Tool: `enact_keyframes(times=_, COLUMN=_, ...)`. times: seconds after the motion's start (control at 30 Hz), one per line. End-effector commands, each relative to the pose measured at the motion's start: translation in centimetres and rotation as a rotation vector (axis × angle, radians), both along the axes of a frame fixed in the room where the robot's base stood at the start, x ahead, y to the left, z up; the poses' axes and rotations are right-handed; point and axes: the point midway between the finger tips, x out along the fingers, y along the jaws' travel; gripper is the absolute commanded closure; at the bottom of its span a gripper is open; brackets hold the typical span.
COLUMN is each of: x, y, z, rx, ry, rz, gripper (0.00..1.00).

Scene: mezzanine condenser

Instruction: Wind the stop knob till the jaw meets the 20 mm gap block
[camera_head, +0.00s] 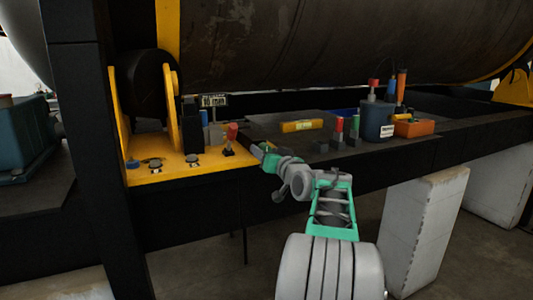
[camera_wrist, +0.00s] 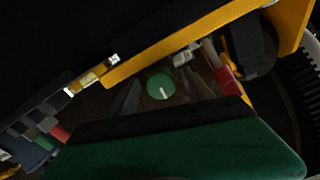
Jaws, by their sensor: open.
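A round green knob (camera_wrist: 160,86) with a white pointer line faces me in the middle of the wrist view. I take it for the stop knob. My gripper (camera_head: 260,152) is open, at the front edge of the bench in the head view. Its dark fingers show to either side of the knob in the wrist view, and whether they touch it I cannot tell. In the head view I cannot make out the knob, which is likely hidden by my gripper. A small metallic block (camera_wrist: 183,58) lies just beyond the knob. I cannot tell the jaw or the gap block for certain.
A yellow level (camera_head: 302,125), dark blue tub (camera_head: 377,119) and orange box (camera_head: 414,127) lie to the right. The large tank (camera_head: 340,45) hangs low overhead.

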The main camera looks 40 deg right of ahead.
Motion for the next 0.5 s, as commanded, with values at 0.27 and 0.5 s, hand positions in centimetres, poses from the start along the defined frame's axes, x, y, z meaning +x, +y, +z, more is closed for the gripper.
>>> enact_keyframes(times=0.27, x=-1.3, y=0.3, z=-0.2, rx=-0.001, ry=0.000, rz=-0.001, gripper=0.41)
enact_keyframes(times=0.5, x=-6.0, y=1.6, z=-0.2, rx=-0.002, ry=-0.001, rz=-0.004, gripper=0.41)
